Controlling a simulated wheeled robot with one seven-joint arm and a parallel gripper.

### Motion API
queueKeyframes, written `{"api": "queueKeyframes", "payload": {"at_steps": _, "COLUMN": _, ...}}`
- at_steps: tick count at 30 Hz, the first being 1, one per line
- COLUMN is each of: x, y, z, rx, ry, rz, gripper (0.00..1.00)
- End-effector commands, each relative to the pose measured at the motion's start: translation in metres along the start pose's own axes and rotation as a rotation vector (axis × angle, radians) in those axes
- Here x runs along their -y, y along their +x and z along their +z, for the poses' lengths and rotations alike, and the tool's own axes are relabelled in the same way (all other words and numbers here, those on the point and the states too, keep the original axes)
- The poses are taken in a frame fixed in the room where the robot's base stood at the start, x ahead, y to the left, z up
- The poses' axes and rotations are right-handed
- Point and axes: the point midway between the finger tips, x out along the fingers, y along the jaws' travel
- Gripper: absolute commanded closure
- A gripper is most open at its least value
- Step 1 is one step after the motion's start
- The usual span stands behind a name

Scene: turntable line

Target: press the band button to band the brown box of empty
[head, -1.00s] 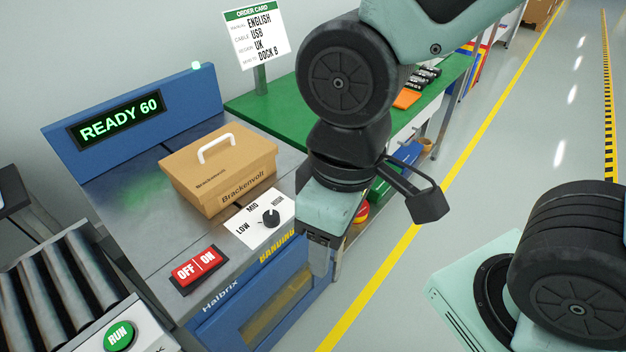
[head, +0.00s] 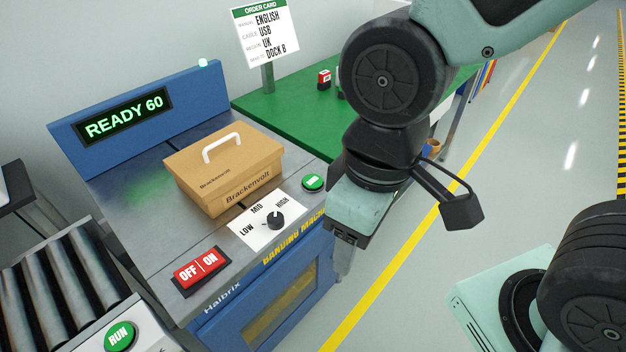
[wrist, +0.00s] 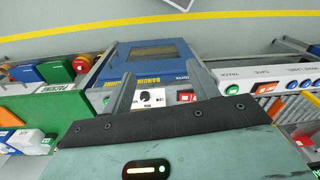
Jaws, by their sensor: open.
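The brown box (head: 225,180), marked Brackenvolt and with a white handle, sits on the metal top of the blue banding machine (head: 270,290). No band shows around it. A green button (head: 313,183) stands on the machine top just right of the box; its label is too small to read. My gripper (wrist: 163,92) is open and empty in the wrist view, its two fingers apart over the machine's front side. In the head view my wrist hangs to the right of the green button, and the fingers are hidden there.
A LOW/MID/HIGH dial (head: 275,221) and a red OFF/ON switch (head: 201,271) lie along the machine's front edge. The display (head: 124,117) reads READY 60. A green RUN button (head: 120,336) is by the rollers (head: 52,285). The green table (head: 285,115) adjoins behind.

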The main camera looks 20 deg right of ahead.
Motion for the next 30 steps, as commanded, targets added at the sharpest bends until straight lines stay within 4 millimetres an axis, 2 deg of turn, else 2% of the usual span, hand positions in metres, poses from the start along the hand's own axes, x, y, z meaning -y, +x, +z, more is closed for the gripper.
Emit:
{"api": "queueKeyframes", "payload": {"at_steps": 1, "x": 0.0, "y": 0.0, "z": 0.0, "rx": 0.0, "ry": 0.0, "rz": 0.0, "gripper": 0.49}}
{"api": "queueKeyframes", "payload": {"at_steps": 6, "x": 0.0, "y": 0.0, "z": 0.0, "rx": 0.0, "ry": 0.0, "rz": 0.0, "gripper": 0.96}}
{"api": "queueKeyframes", "payload": {"at_steps": 7, "x": 0.0, "y": 0.0, "z": 0.0, "rx": 0.0, "ry": 0.0, "rz": 0.0, "gripper": 1.0}}
{"api": "queueKeyframes", "payload": {"at_steps": 30, "x": 0.0, "y": 0.0, "z": 0.0, "rx": 0.0, "ry": 0.0, "rz": 0.0, "gripper": 1.0}}
